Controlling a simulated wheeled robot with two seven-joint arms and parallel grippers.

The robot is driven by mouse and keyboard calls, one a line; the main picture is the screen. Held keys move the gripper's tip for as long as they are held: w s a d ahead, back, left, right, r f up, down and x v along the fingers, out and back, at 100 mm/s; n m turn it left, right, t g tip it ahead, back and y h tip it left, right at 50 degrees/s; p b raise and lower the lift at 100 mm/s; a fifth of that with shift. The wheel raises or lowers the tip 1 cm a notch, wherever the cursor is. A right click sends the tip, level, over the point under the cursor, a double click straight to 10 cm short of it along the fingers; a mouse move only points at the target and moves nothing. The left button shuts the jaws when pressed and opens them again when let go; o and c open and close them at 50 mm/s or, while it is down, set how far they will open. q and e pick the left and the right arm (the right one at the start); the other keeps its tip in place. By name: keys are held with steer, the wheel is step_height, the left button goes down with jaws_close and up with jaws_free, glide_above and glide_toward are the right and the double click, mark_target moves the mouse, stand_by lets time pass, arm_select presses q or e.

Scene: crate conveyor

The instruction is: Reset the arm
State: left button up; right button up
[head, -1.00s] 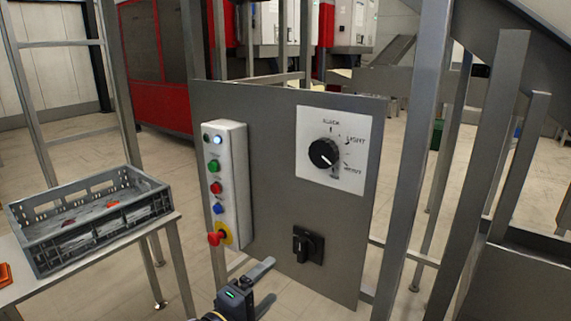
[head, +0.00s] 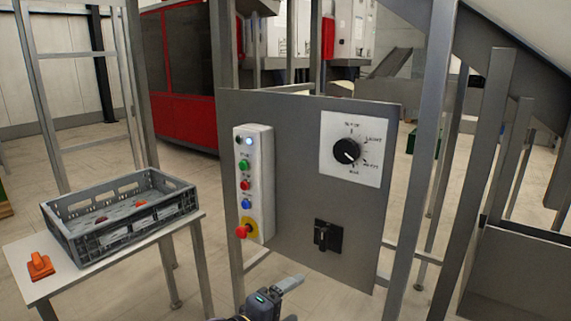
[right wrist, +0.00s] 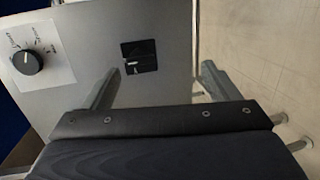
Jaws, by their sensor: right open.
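My right gripper (head: 291,302) is at the bottom middle of the head view, low in front of the grey control panel (head: 290,190). It is open and empty. In the right wrist view its two fingers (right wrist: 158,85) stand wide apart, with the panel beyond them. A black switch (head: 327,236) on the panel shows between the fingers in the right wrist view (right wrist: 138,57), apart from them. A black rotary dial (head: 346,151) on a white plate is higher on the panel. My left gripper is out of view.
A white button box (head: 258,185) with several coloured buttons and a red emergency knob (head: 243,231) is on the panel's left side. A grey crate (head: 125,235) stands on a table (head: 40,285) at left, beside an orange object (head: 40,266). Metal posts stand right of the panel.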

steer(key=s+d+f+m+g+y, duration=0.25)
steer(key=s+d+g, duration=0.25)
steer(key=d, duration=0.4)
steer(key=s+d+f+m+g+y, duration=0.25)
steer(key=s+d+g, duration=0.2)
steer(key=d, duration=0.55)
steer(key=s+d+r+m+t+y, duration=0.1)
steer(key=s+m+t+y, duration=0.2)
steer(key=s+m+y, duration=0.85)
arm_select(q)
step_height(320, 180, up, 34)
steer(key=p, duration=3.4)
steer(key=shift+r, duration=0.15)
arm_select(e)
steer(key=s+r+n+h, duration=0.2)
steer(key=r+n, duration=0.3)
steer(key=r, duration=2.9)
steer(key=shift+s+r, duration=0.25)
steer(key=shift+s, duration=0.3)
steer(key=shift+a, duration=0.1)
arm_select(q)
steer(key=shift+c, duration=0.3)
